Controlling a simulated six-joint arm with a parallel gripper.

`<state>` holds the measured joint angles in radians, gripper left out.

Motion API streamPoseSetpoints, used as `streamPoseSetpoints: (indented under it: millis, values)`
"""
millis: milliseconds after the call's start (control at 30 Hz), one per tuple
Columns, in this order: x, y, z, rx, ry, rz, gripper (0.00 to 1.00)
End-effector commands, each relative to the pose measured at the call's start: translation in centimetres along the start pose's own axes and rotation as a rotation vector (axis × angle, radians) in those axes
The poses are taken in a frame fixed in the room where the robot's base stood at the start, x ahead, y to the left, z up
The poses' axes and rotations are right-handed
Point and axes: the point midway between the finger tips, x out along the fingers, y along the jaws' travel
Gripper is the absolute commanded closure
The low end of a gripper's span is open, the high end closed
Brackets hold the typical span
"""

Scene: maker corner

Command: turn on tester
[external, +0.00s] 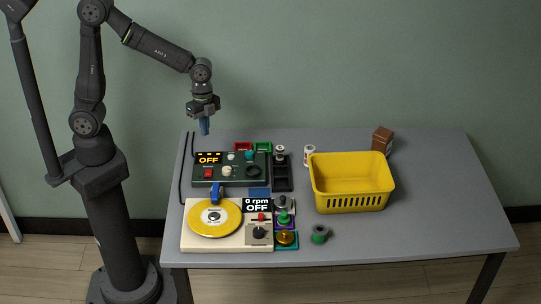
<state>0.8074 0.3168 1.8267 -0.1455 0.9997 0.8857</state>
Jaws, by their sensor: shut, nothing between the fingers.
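The dark green device with an orange "OFF" display, which looks like the tester (221,180), lies at the back left of the table. It has a red switch (208,174) at its left, a dark round knob (254,171), and small white and teal knobs along its top. My gripper (205,132) is shut and empty, pointing down. It is above the back left of the table, over the display side of the tester and apart from it. The switch's exact position is too small to tell.
In front is a cream spinner (191,240) with a yellow disc, reading "0 rpm OFF". To the right are a black tray (283,185), a white can (309,156), a yellow basket (352,200), a brown box (382,140) and a green spool (320,234). The table's right side is clear.

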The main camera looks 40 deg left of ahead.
Motion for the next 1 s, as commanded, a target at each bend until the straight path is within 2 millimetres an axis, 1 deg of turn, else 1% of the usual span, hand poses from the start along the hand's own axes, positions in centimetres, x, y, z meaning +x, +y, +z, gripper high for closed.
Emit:
streamPoseSetpoints:
  millis: [100,300,500,667,1000]
  values:
    - [0.4,0.2,-0.1,0.198,-0.001,0.001,1.00]
    - [1.0,0.5,-0.4,0.503,0.000,0.001,1.00]
    - [1.3,0.6,-0.5,0.689,0.000,0.001,1.00]
    - [1.4,0.6,-0.5,0.741,0.000,0.001,1.00]
    - [1.5,0.6,-0.5,0.743,-0.001,0.001,1.00]
